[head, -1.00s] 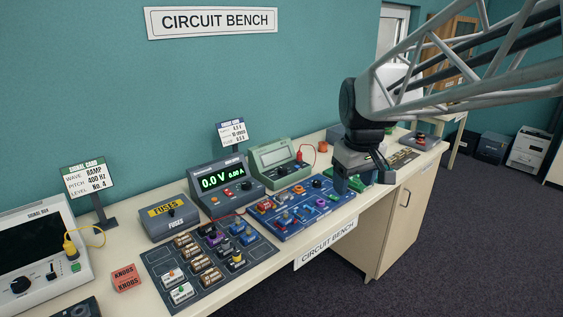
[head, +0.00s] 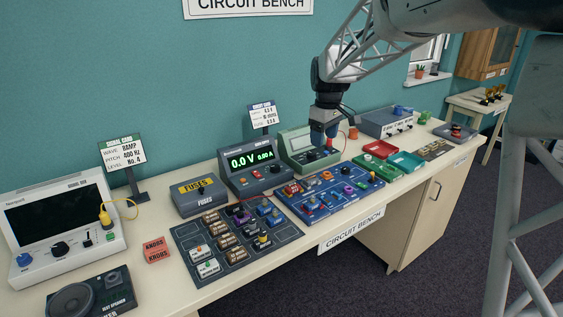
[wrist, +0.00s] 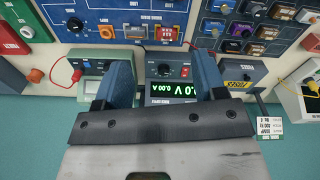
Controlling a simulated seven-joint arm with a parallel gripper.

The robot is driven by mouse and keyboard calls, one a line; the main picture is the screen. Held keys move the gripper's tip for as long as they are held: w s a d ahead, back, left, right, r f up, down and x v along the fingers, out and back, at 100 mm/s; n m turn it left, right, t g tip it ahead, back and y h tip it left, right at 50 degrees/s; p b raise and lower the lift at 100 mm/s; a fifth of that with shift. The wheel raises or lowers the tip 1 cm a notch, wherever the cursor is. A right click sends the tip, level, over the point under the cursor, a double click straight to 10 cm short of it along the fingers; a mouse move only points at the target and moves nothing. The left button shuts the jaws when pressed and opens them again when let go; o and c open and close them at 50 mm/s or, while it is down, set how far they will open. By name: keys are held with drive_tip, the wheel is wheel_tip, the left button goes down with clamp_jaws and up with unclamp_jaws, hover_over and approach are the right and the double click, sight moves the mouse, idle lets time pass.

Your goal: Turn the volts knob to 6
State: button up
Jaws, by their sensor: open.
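The bench supply (head: 236,178) stands at the back of the bench with a green display (head: 250,159) reading 0.0 V and 0.00 A. A dark knob (head: 275,168) is on its front panel; I cannot read which knob is marked volts. In the wrist view the supply appears upside down, with a dark knob (wrist: 163,70) and red buttons (wrist: 184,70) between the fingers. My gripper (head: 325,142) is open and empty, above and in front of the green meter, right of the supply. In the wrist view its blue fingers (wrist: 161,58) are spread wide, touching nothing visible.
The green meter (head: 293,143) stands right of the supply, the grey fuses box (head: 190,205) left of it. A blue circuit board (head: 325,208) and a dark component board (head: 185,240) lie in front. A card stand (head: 262,115) rises behind. Red and green trays (head: 380,148) lie to the right.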

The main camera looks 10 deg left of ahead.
drive_tip(key=w+a+f+n, duration=0.3)
drive_tip(key=w+a+f, duration=0.3)
drive_tip(key=w+a, duration=0.35)
drive_tip(key=n+g, duration=0.1)
drive_tip(key=n, duration=0.2)
hover_over(275, 165)
wheel_tip(275, 165, down, 7)
drive_tip(key=shift+w+d+f, duration=0.1)
drive_tip(key=shift+s+f, duration=0.2)
drive_tip(key=shift+f, duration=3.65)
drive_tip(key=c, duration=0.9)
